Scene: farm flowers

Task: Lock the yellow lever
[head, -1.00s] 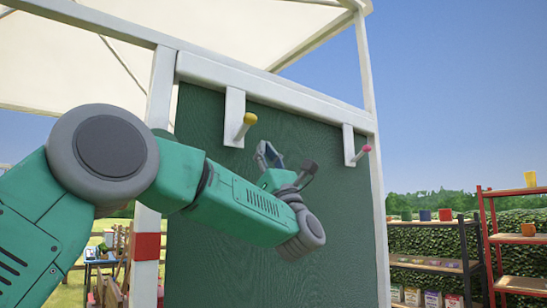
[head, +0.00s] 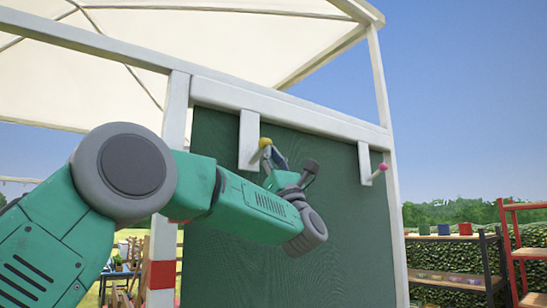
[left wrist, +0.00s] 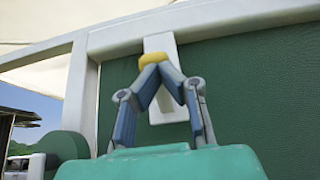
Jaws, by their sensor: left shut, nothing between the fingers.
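The yellow lever (head: 265,142) is a peg with a yellow knob on a white bracket on the frame of a dark green panel. It sticks out toward me. My left gripper (head: 274,156) is just below and beside the knob in the head view. In the left wrist view the yellow knob (left wrist: 150,64) shows behind the fingertips, and the left gripper (left wrist: 160,70) has its tips together in front of it. The tips look very close to the knob; I cannot tell whether they touch. They partly hide the knob and bracket. My right gripper is in neither view.
A second lever with a pink knob (head: 383,167) sits on a white bracket to the right. A white post (head: 174,115) and top beam (head: 310,118) frame the green panel (head: 340,230). Shelves with pots (head: 450,240) stand at far right.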

